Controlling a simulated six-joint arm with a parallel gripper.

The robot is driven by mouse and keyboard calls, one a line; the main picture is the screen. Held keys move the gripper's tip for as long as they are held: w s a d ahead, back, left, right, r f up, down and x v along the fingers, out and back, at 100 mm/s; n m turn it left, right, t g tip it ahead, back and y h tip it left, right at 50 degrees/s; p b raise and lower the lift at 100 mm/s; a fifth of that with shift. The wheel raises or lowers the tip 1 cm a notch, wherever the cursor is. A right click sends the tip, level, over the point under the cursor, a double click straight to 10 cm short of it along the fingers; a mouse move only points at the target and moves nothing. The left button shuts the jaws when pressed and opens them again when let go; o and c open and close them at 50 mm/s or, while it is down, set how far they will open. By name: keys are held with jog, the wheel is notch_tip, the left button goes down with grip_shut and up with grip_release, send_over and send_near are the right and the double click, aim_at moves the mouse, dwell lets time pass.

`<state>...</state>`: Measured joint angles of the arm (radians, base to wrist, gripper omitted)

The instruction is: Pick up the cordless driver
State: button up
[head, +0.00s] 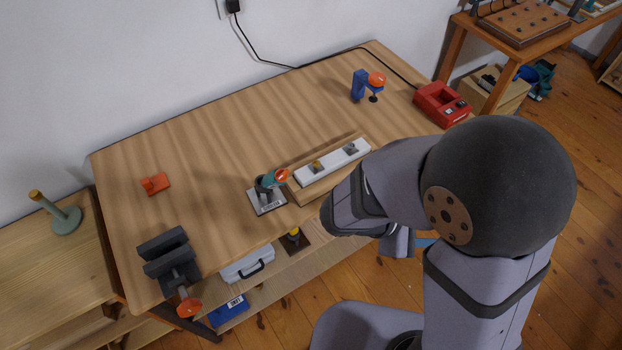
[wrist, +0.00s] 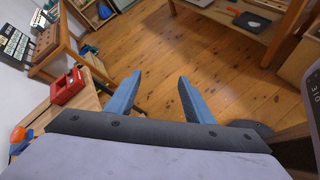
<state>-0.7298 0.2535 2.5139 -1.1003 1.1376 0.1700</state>
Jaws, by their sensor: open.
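What looks like the cordless driver (head: 269,184) stands on a pale labelled plate (head: 268,203) near the front edge of the workbench. It has a dark body with teal and orange parts. I do not see it in the wrist view. My gripper (wrist: 160,78) shows two blue fingers spread apart with only wooden floor between them. In the head view my arm hangs to the right of the driver, past the bench's front edge, and mostly hides the gripper. The gripper is apart from the driver.
A wooden block with a white strip (head: 333,162) lies right beside the driver. A red charger-like box (head: 442,103), a blue clamp (head: 360,86), an orange piece (head: 154,183) and a dark vise (head: 170,262) are on the workbench (head: 215,150). Its back middle is clear.

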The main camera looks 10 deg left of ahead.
jog(key=w+a+r+n+t+y, duration=0.2)
jog(key=w+a+n+t, duration=0.45)
jog(key=a, duration=0.25)
jog(key=n+t+y+b, duration=0.2)
jog(key=n+t+y, duration=0.3)
jog(key=n+y, duration=0.65)
send_over(273, 187)
jog(key=s+d, duration=0.3)
jog(key=shift+t+y, duration=0.35)
jog(key=shift+y, duration=0.6)
jog(key=f+b, duration=0.2)
jog(key=w+a+f+b, duration=0.1)
jog(key=f+b, duration=0.2)
jog(key=a+f+b, duration=0.1)
jog(key=f+b, duration=0.2)
jog(key=shift+w+a+f, duration=0.15)
jog(key=shift+a+f, duration=0.1)
jog(key=shift+p+x, duration=0.6)
jog(key=shift+x, duration=0.85)
jog(key=p+x, duration=0.1)
jog(key=x, duration=0.3)
jog(key=shift+w+a+r+p, duration=0.1)
jog(key=shift+w+a+p, duration=0.05)
jog(key=shift+p, duration=0.15)
jog(key=shift+c, duration=0.3)
grip_shut()
